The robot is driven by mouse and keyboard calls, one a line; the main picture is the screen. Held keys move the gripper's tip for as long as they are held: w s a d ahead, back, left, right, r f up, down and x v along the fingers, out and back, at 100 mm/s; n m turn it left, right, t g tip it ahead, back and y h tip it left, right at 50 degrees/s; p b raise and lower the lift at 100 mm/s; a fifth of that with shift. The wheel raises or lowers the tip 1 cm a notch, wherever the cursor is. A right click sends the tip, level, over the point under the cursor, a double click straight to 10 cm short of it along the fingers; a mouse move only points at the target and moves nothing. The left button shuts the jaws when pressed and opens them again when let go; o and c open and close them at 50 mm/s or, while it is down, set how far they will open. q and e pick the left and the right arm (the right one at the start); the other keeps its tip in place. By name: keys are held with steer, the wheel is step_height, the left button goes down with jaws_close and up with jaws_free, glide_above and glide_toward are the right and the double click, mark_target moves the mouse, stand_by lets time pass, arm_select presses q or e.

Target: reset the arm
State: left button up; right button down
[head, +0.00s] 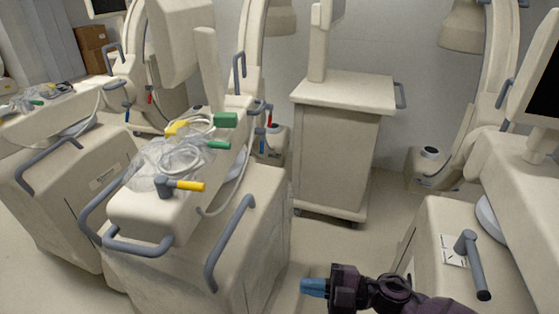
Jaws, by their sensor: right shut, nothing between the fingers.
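My right gripper (314,287) shows at the bottom of the head view, right of the middle. Its blue fingertips are together, with nothing held, and point left. Its dark purple arm comes in from the lower right. It appears in front of the open floor, apart from the carts. My left gripper is not in view.
A covered cart (140,212) with clear plastic, tubing and yellow and green connectors stands at left centre, grey handles jutting out. Another covered cart (40,130) is behind it. A beige cabinet (340,150) stands at the back. A machine with a grey lever (472,262) is at right.

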steer(key=d+f+m+t+h, duration=0.2)
steer(key=d+m+t+h, duration=0.2)
steer(key=d+m+t, duration=0.3)
steer(key=d+f+m+t+h, duration=0.3)
steer(key=d+m+t+h, duration=0.25)
steer(key=d, duration=0.45)
steer(key=s+d+f+m+g+h, duration=0.2)
steer(key=s+d+f+m+h, duration=0.15)
steer(key=s+d, duration=0.4)
steer(key=s+d+f+m+g+h, duration=0.35)
steer(key=s+d+h, duration=0.2)
steer(key=d, duration=0.35)
steer(key=w+a+f+m+t, duration=0.1)
steer(key=a+m, duration=0.4)
steer(key=a, duration=0.7)
steer(key=shift+w+a+t, duration=0.15)
steer(key=shift+w+t, duration=0.3)
steer(key=shift+t, duration=0.05)
steer(key=shift+f+y, duration=0.1)
steer(key=shift+y, duration=0.15)
